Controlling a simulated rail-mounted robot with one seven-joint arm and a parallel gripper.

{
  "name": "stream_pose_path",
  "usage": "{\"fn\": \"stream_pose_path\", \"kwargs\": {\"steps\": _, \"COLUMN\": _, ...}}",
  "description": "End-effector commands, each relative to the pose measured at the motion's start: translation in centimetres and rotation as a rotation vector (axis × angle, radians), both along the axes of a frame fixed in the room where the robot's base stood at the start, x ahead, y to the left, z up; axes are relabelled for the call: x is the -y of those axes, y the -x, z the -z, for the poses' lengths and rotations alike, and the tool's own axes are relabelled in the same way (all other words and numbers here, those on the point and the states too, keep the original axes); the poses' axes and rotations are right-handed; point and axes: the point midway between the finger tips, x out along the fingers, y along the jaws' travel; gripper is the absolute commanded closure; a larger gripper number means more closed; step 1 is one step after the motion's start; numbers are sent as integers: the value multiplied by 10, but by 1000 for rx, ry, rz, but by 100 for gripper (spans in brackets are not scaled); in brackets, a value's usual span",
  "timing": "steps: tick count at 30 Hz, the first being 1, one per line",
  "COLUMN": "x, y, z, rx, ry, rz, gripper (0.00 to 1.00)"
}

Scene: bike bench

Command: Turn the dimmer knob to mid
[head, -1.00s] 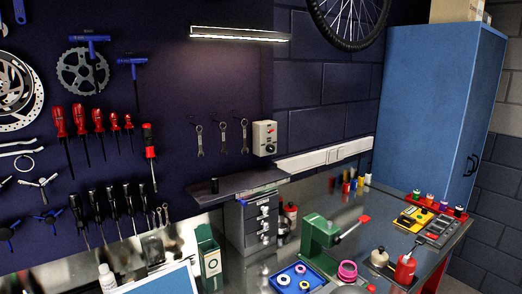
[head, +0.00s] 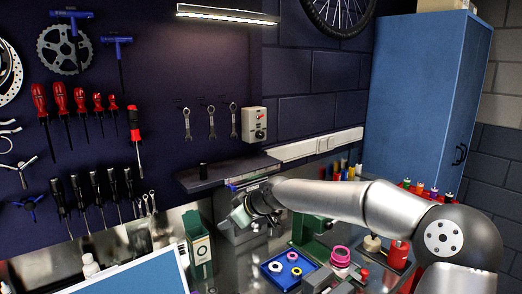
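The dimmer knob (head: 260,134) is a small black knob low on a pale wall box (head: 249,120). The box hangs on the dark wall right of several wrenches. My gripper (head: 237,219) is below and a little left of the box, at the front of the small dark shelf, apart from the knob. Its fingers are small and blurred against the drawers behind, so I cannot tell whether they are open. The strip lamp (head: 228,15) above is lit.
The dark shelf (head: 215,174) juts out below the box, with a small black cylinder (head: 203,171) on it. Wrenches (head: 211,122) hang close left of the box. A white trunking (head: 318,145) runs to its right. The wall face in front of the knob is clear.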

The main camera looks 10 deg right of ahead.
Motion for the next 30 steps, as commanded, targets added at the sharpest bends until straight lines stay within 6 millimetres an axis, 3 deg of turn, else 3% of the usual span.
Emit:
{"fn": "stream_pose_path", "kwargs": {"steps": 1, "x": 24, "y": -27, "z": -21, "rx": 88, "ry": -86, "rz": 19, "gripper": 51}}
{"fn": "stream_pose_path", "kwargs": {"steps": 3, "x": 56, "y": -54, "z": -59, "rx": 215, "ry": -174, "rz": 47, "gripper": 51}}
{"fn": "stream_pose_path", "kwargs": {"steps": 6, "x": 118, "y": -79, "z": -109, "rx": 381, "ry": -274, "rz": 116, "gripper": 51}}
{"fn": "stream_pose_path", "kwargs": {"steps": 9, "x": 172, "y": -90, "z": -142, "rx": 496, "ry": -334, "rz": 181, "gripper": 51}}
{"fn": "stream_pose_path", "kwargs": {"steps": 12, "x": 205, "y": -93, "z": -160, "rx": 561, "ry": -363, "rz": 223, "gripper": 51}}
{"fn": "stream_pose_path", "kwargs": {"steps": 17, "x": 216, "y": -99, "z": -170, "rx": 587, "ry": -375, "rz": 239, "gripper": 51}}
{"fn": "stream_pose_path", "kwargs": {"steps": 22, "x": 200, "y": -121, "z": -171, "rx": 583, "ry": -375, "rz": 236, "gripper": 51}}
{"fn": "stream_pose_path", "kwargs": {"steps": 30, "x": 170, "y": -173, "z": -172, "rx": 582, "ry": -375, "rz": 235, "gripper": 51}}
